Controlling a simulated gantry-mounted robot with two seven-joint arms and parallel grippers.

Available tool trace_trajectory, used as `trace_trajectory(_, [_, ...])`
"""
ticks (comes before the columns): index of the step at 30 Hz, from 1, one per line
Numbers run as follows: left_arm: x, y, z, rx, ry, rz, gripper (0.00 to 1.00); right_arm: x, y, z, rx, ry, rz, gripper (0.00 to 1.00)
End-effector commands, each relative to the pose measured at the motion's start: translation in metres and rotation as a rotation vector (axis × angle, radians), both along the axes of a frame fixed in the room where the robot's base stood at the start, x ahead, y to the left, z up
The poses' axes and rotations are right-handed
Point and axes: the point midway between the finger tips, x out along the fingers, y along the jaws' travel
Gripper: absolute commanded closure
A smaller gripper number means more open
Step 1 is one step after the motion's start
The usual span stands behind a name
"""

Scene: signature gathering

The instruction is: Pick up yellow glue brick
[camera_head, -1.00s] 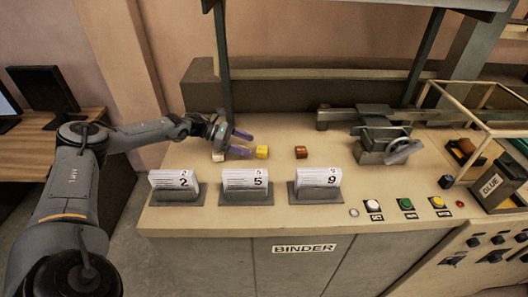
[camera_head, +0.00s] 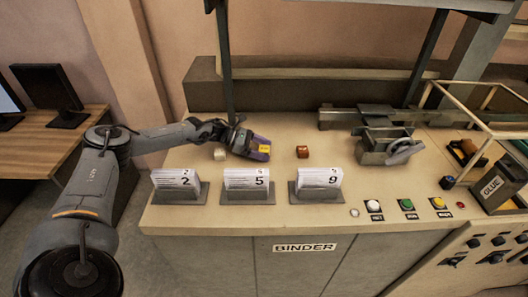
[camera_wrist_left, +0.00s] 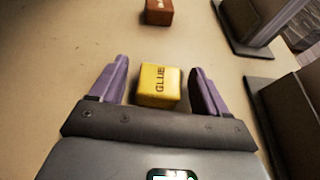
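The yellow glue brick (camera_wrist_left: 158,84), marked "GLUE", lies on the binder counter. In the head view the yellow brick (camera_head: 264,149) shows between the purple fingers. My left gripper (camera_head: 262,149) is open around the brick, low over the counter. In the left wrist view the left gripper (camera_wrist_left: 159,88) has one finger on each side of the brick, with a gap on both sides. My right gripper is not in view.
A red-brown brick (camera_head: 302,152) lies to the right, and a pale brick (camera_head: 220,154) lies to the left. Card holders marked 2 (camera_head: 180,187), 5 (camera_head: 248,185) and 9 (camera_head: 319,184) stand in front. A metal clamp device (camera_head: 384,147) stands further right.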

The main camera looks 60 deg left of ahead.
Motion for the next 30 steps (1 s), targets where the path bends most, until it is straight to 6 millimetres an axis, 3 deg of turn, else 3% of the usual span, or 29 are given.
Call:
trace_trajectory(1, [0.0, 0.0, 0.0, 0.0, 0.0, 0.0, 0.33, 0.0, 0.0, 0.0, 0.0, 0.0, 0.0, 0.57])
trace_trajectory(10, [0.0, 0.0, 0.0, 0.0, 0.0, 0.0, 0.79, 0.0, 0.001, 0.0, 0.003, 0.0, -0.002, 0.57])
trace_trajectory(22, [0.0, 0.001, 0.006, 0.0, -0.002, 0.001, 0.8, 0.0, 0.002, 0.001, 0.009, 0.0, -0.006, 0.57])
trace_trajectory(30, [0.0, 0.001, 0.034, 0.002, -0.004, -0.001, 0.8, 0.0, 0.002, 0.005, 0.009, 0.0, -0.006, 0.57])
